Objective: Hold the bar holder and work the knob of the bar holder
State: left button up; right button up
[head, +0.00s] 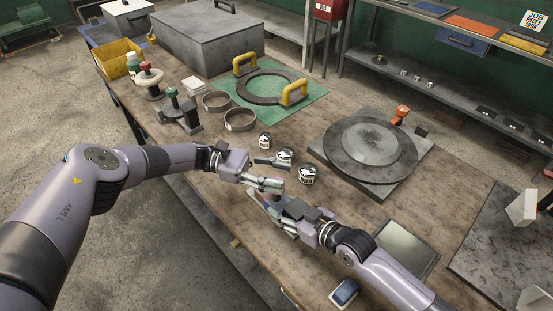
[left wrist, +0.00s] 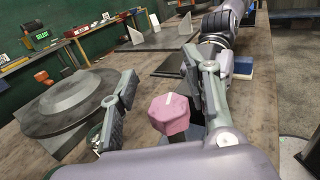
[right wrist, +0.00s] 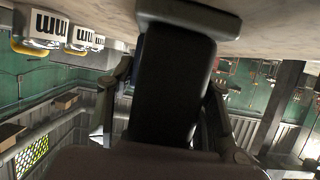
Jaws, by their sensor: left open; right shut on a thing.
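The bar holder shows in the right wrist view as a dark upright block (right wrist: 172,85) with a wider grey end at the top. My right gripper (head: 272,207) is shut on it, low over the front of the bench, with one finger on each side. The bar holder's pink faceted knob (left wrist: 169,114), with a white mark on top, shows in the left wrist view. My left gripper (head: 276,172) is open just above my right one. Its fingers (left wrist: 165,100) stand either side of the knob, with a visible gap on the left. In the head view the grippers largely hide the holder.
Several small black-and-white pieces (head: 265,141) stand just behind the grippers. A round plate on a grey base (head: 330,155) is to the right. A grey tray (head: 408,248) and a blue block (head: 345,291) lie near the front edge. Two rings (head: 240,120) lie further back.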

pick_arm(q)
notch_tip(320, 180, up, 6)
jog(key=shift+o, duration=0.2)
